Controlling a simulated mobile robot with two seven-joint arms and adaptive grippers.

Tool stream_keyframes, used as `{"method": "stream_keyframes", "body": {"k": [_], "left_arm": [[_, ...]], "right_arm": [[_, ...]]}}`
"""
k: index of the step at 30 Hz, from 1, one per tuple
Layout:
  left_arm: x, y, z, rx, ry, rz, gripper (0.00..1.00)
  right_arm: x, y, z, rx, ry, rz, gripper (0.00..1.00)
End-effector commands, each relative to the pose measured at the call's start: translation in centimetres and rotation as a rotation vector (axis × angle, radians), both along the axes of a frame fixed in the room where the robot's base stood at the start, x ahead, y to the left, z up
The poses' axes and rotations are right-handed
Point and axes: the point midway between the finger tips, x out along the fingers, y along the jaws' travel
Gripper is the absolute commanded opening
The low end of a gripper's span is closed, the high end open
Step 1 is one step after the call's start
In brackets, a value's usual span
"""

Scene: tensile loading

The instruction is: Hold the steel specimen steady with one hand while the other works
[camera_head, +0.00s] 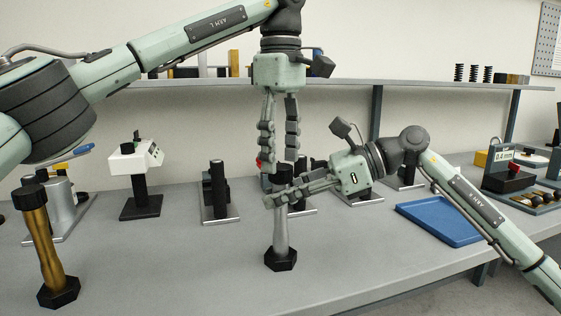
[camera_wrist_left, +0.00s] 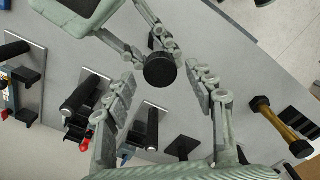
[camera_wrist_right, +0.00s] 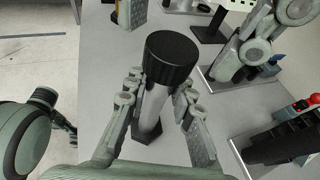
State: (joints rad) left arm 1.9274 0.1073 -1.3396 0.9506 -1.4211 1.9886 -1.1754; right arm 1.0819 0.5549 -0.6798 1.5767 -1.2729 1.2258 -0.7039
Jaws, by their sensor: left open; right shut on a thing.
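The steel specimen (camera_head: 281,235) stands upright on the bench on a black hexagonal foot, with a black cylindrical cap (camera_wrist_right: 171,55) on top. My right gripper (camera_head: 274,198) is shut around its upper shank, just below the cap. In the right wrist view the grey shank (camera_wrist_right: 152,105) shows between the fingers. My left gripper (camera_head: 279,165) points straight down above the specimen, open, its fingers near the cap's level. In the left wrist view the round cap (camera_wrist_left: 160,70) lies between the spread fingers, with a gap on both sides.
A brass specimen (camera_head: 45,245) with black ends stands at the front left. Several black-post fixtures (camera_head: 219,190) and a white-headed device (camera_head: 136,160) line the back. A blue tray (camera_head: 440,221) lies at right. A shelf (camera_head: 345,84) runs behind.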

Motion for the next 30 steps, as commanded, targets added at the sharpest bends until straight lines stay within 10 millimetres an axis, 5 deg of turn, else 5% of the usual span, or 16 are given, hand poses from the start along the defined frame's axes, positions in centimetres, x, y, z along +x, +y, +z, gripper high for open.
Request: {"method": "stream_keyframes", "body": {"k": [6, 19, 23, 30], "left_arm": [[0.0, 0.0, 2.3, 0.0, 0.0, 0.001, 0.55], [0.0, 0.0, 2.6, 0.003, 0.001, 0.048, 0.52], [-0.1, -0.1, 2.9, 0.009, 0.005, 0.234, 0.52], [-0.2, -0.2, 4.0, 0.019, 0.005, 0.857, 0.52]], "right_arm": [[0.0, 0.0, 0.1, 0.001, 0.0, -0.001, 0.0], [0.0, 0.0, 0.1, 0.001, -0.001, -0.001, 0.0], [0.0, 0.0, 0.1, 0.001, -0.001, -0.001, 0.0], [0.0, 0.0, 0.1, 0.001, -0.001, -0.001, 0.0]]}}
